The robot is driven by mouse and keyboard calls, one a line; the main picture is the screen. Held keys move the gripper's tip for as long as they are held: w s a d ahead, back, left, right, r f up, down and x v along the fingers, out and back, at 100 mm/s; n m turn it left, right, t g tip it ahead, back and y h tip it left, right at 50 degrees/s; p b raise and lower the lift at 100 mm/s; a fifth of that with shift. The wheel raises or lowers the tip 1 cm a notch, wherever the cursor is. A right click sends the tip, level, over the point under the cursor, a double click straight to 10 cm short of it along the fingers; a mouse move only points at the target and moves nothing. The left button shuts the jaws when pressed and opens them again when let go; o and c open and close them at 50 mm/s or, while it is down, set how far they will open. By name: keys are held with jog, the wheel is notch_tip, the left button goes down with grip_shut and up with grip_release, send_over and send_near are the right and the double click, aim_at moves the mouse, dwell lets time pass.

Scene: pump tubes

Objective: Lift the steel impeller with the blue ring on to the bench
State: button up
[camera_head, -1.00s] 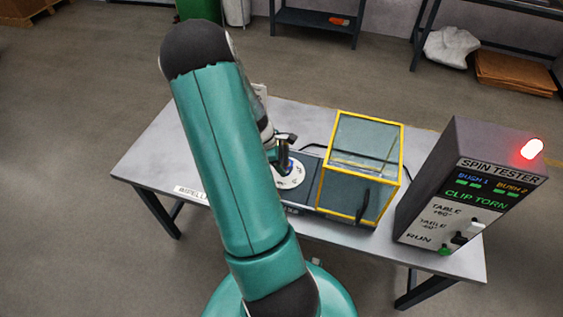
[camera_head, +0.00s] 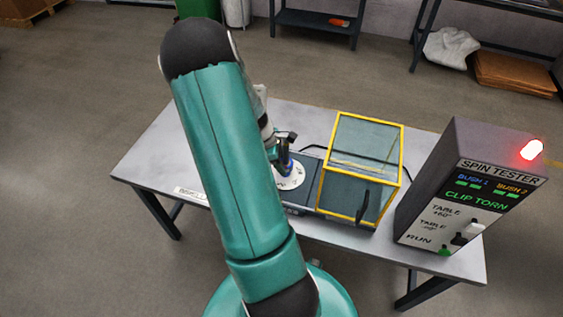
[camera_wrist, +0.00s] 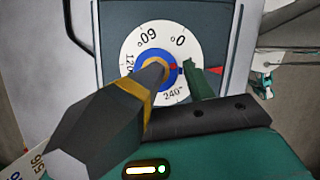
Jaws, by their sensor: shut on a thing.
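My gripper (camera_wrist: 176,72) is over the middle of a white numbered dial (camera_wrist: 132,45), with one dark, yellow-banded finger and one green finger. It is shut on the part at the dial's centre, beside a blue ring (camera_wrist: 143,64). I take this part to be the impeller with the blue ring; the dark finger hides most of it, and its steel body cannot be made out. A small red mark shows between the fingertips. In the head view my gripper (camera_head: 285,150) is just above the dial (camera_head: 291,180), partly behind my arm.
A yellow-framed clear box (camera_head: 362,165) stands right of the dial on the grey bench (camera_head: 160,150). The spin tester (camera_head: 465,190) stands at the right end, its red lamp lit and its panel reading CLIP TORN. Bare bench shows at the left.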

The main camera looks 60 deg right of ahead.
jog(key=shift+r, duration=0.1)
dwell(0.3)
notch_tip(320, 180, up, 17)
jog(key=shift+r, duration=0.2)
dwell(3.1)
jog(key=shift+f, duration=0.1)
